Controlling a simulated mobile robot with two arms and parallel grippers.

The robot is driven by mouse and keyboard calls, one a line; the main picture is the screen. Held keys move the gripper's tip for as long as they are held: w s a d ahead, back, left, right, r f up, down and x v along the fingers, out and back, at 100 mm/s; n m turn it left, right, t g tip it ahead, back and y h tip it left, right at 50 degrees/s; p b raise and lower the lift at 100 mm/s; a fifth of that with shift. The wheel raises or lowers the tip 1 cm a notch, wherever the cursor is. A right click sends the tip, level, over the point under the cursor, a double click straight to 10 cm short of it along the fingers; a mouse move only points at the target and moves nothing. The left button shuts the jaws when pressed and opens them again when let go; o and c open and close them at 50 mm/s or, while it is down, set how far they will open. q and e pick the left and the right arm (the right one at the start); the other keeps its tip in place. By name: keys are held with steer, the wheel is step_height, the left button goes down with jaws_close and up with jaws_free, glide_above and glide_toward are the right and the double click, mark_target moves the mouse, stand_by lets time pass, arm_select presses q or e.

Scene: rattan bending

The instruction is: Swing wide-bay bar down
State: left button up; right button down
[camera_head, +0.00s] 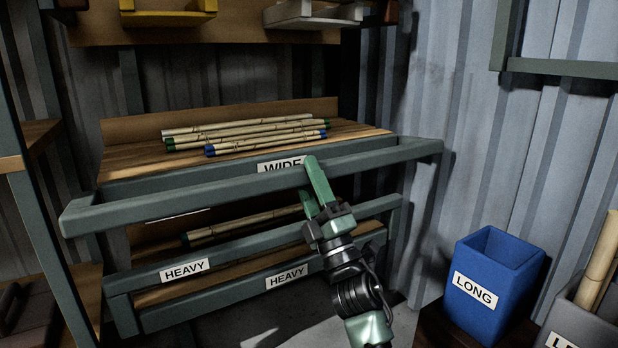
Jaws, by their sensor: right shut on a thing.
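The wide-bay bar (150,195) is a grey-green frame that sticks out in front of the shelf marked WIDE (115,174). Its front rail runs across the whole bay, a little tilted in the picture, and partly covers the WIDE label (282,165). My right gripper (317,178) is at the front rail, right of the middle, and is shut on it. My left gripper is not in view.
Several rattan poles (245,131) lie on the wide shelf behind the bar. Below is a lower shelf with HEAVY labels (185,270) and a pole (240,226). A blue LONG bin (490,285) and a grey bin (580,325) stand at the right.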

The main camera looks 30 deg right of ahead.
steer(key=shift+w+f, duration=0.3)
steer(key=shift+f, duration=0.1)
stand_by(0.3)
steer(key=c, duration=1)
jaws_free()
steer(key=shift+w+f, duration=0.1)
steer(key=shift+w+a, duration=0.1)
steer(key=shift+s, duration=0.2)
